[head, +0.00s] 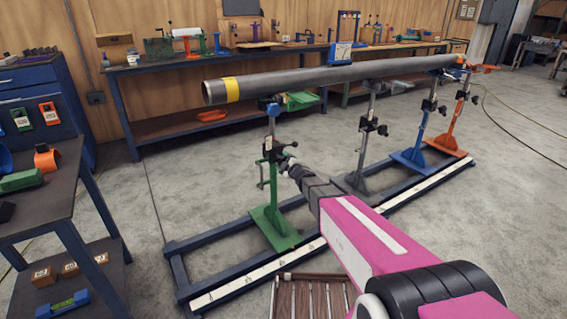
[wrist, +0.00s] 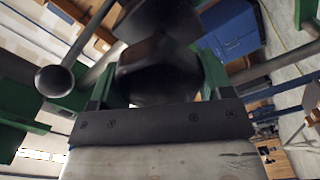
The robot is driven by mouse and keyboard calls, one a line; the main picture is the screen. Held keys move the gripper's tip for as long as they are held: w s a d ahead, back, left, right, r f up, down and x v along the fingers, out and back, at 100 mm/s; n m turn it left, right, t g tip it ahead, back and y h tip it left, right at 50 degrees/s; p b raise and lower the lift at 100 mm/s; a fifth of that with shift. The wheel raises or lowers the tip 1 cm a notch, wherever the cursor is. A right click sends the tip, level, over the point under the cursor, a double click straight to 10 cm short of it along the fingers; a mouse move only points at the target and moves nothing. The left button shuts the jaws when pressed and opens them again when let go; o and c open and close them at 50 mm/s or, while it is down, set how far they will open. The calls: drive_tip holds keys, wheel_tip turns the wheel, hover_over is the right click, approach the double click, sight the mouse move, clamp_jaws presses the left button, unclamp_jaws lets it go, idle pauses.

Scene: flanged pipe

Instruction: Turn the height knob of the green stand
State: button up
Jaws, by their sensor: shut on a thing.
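The green stand (head: 273,228) stands on the blue floor frame, under the near end of the long grey pipe (head: 330,77). My gripper (head: 287,164) reaches the stand's upright from the right at about mid-height. In the wrist view my gripper (wrist: 158,85) is shut on a black knob (wrist: 155,70), with a green finger on either side of it. In the head view the knob is too small and covered to make out. I cannot tell from these frames how far the knob is turned.
A grey stand (head: 364,140), a blue stand (head: 418,140) and an orange stand (head: 455,125) hold the pipe further along. A black ball-ended handle (wrist: 55,80) is close to my gripper's left. A workbench (head: 45,190) is at the left.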

drive_tip(key=o, duration=0.9)
drive_tip(key=shift+d, duration=0.1)
drive_tip(key=v, duration=1)
drive_tip(key=shift+s+d, duration=0.2)
drive_tip(key=shift+s, duration=0.1)
